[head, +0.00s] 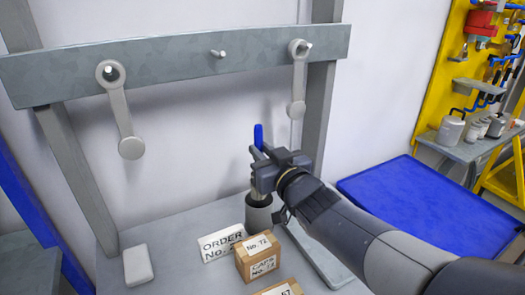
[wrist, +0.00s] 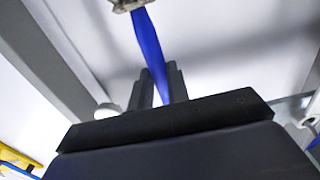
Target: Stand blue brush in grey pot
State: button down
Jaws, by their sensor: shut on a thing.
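The blue brush (head: 258,135) is upright, its blue handle sticking up above my gripper (head: 259,158). My gripper is shut on the handle. In the wrist view the blue handle (wrist: 148,42) runs between the two dark fingers (wrist: 162,88), with a metal ferrule at the top edge. The grey pot (head: 259,214) stands on the bench directly below my gripper. The brush's lower end is at the pot's mouth; I cannot tell how deep it reaches.
An order card (head: 221,244) and small cardboard boxes (head: 258,262) stand in front of the pot. A white block (head: 138,265) lies at the left. A grey rail (head: 170,62) with hanging paddles is behind. A blue surface (head: 430,205) lies right.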

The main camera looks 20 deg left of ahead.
jog(key=shift+f+b, duration=2.55)
jog(key=shift+f, duration=0.5)
jog(key=c, duration=1.3)
grip_release()
jog(key=v, duration=1.1)
jog(key=shift+w+a, duration=0.15)
jog(key=x, duration=1.1)
jog(key=shift+r+p, duration=1.05)
jog(key=shift+r, duration=0.1)
